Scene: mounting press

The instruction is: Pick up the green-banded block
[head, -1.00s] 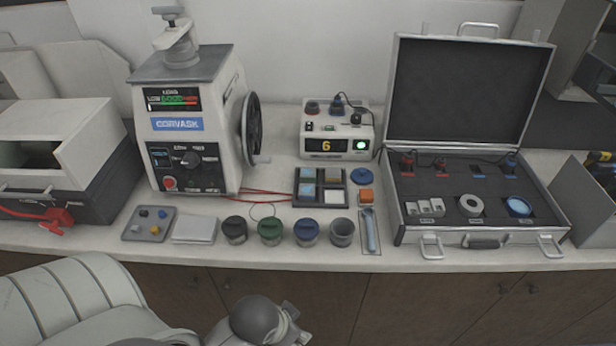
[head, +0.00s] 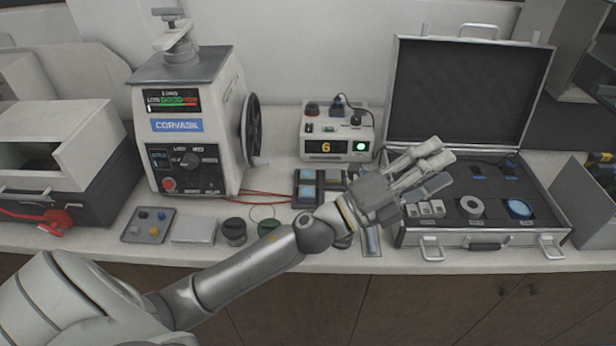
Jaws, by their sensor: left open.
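Several small pale blocks stand in a row in the front left of the open silver case: a left one (head: 411,210), a middle one (head: 425,209) and a right one (head: 438,208). They are too small for me to make out a green band on any of them. My left gripper (head: 440,167) is open and empty. In the picture its fingers lie over the left part of the case, just above the blocks, pointing up and right. It appears apart from the blocks. My right gripper is not in view.
The case (head: 480,236) also holds a grey ring (head: 471,206) and a blue disc (head: 519,208). My left arm covers part of the sample tray and some jars. A black-lidded jar (head: 234,231), the press (head: 190,120) and a control box (head: 338,132) stand left of the case.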

